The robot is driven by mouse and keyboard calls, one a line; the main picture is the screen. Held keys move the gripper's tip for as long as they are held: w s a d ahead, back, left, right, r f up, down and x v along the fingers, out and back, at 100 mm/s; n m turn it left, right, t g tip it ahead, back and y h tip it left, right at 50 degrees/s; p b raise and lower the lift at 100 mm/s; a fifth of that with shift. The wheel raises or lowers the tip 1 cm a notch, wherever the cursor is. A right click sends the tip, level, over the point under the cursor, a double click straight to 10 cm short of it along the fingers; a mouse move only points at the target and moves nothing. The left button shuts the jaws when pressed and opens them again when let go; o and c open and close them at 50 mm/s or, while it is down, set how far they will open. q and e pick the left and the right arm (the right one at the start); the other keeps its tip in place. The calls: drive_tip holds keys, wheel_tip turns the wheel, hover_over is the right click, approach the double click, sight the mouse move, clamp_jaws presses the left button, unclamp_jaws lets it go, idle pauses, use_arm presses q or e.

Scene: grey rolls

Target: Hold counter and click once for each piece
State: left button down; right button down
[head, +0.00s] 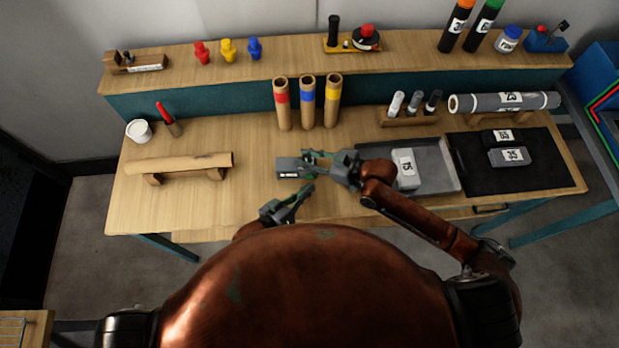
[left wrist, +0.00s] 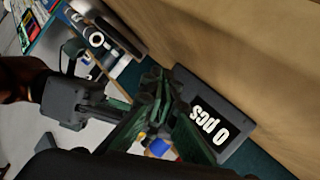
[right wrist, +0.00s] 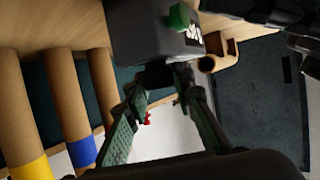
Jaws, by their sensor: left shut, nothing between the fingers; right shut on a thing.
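The counter (head: 288,167) is a small grey box held above the front middle of the bench. Its dark display reads "0 pcs" in the left wrist view (left wrist: 215,122). In the right wrist view the counter (right wrist: 150,30) shows a green button (right wrist: 180,16). My right gripper (head: 318,162) is shut on the counter. My left gripper (head: 308,188) is shut and empty, just below and in front of the counter; whether it touches cannot be told.
Three banded cardboard tubes (head: 307,103) stand behind the counter. A grey tray (head: 440,165) holds a block labelled 15 (head: 406,165). A wooden cradle (head: 180,165) stands left. Bare bench lies between cradle and grippers.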

use_arm(q)
drive_tip(key=shift+w, duration=0.1)
idle(0.4)
drive_tip(key=shift+w, duration=0.3)
drive_tip(key=shift+w, duration=0.55)
idle(0.9)
drive_tip(key=shift+s, duration=0.95)
drive_tip(key=shift+s+a, duration=0.15)
drive_tip(key=shift+s, duration=2.4)
